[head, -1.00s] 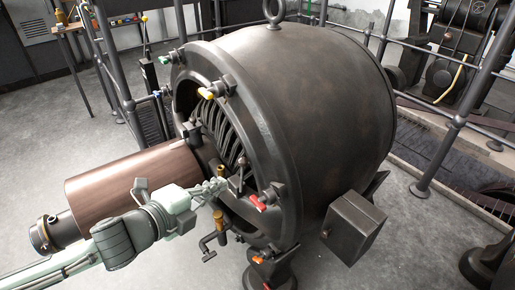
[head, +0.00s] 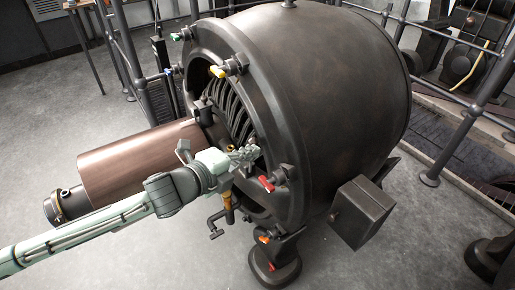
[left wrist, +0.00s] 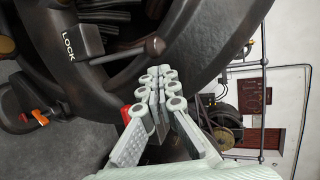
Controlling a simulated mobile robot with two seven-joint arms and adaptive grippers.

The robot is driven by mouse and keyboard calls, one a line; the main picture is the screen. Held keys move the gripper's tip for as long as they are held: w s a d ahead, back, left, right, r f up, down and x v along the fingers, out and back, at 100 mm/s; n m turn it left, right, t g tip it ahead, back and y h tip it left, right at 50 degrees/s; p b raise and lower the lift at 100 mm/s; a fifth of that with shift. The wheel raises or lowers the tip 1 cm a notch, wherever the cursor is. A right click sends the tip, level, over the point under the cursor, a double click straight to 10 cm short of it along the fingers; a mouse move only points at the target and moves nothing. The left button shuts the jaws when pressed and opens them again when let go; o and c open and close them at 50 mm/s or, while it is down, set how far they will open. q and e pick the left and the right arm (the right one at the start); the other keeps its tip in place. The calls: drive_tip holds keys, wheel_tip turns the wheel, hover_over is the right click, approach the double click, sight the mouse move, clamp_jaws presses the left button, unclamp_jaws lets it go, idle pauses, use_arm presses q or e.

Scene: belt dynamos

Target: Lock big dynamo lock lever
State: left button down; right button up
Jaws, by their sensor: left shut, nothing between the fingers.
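The big dynamo (head: 330,90) is a large dark drum with an open ringed front. In the left wrist view, a dark block marked LOCK (left wrist: 82,40) sits on its front, and the lock lever (left wrist: 130,49) sticks out from it as a rod with a round knob. My left gripper (head: 248,152) is at the front opening, its fingers shut and empty. In the left wrist view the fingertips (left wrist: 160,78) are just below the knob; I cannot tell whether they touch it. In the head view my gripper hides the lever. My right gripper is not in view.
A red handle (head: 266,183) is close to my left gripper on the ring. A brown cylinder (head: 140,160) stands out beside my left arm. Railings (head: 465,140) are at the right.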

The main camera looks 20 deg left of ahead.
use_arm(q)
drive_tip(key=shift+x, duration=1.15)
drive_tip(key=shift+w+d, duration=0.15)
drive_tip(key=shift+w, duration=0.2)
drive_tip(key=shift+f, duration=0.15)
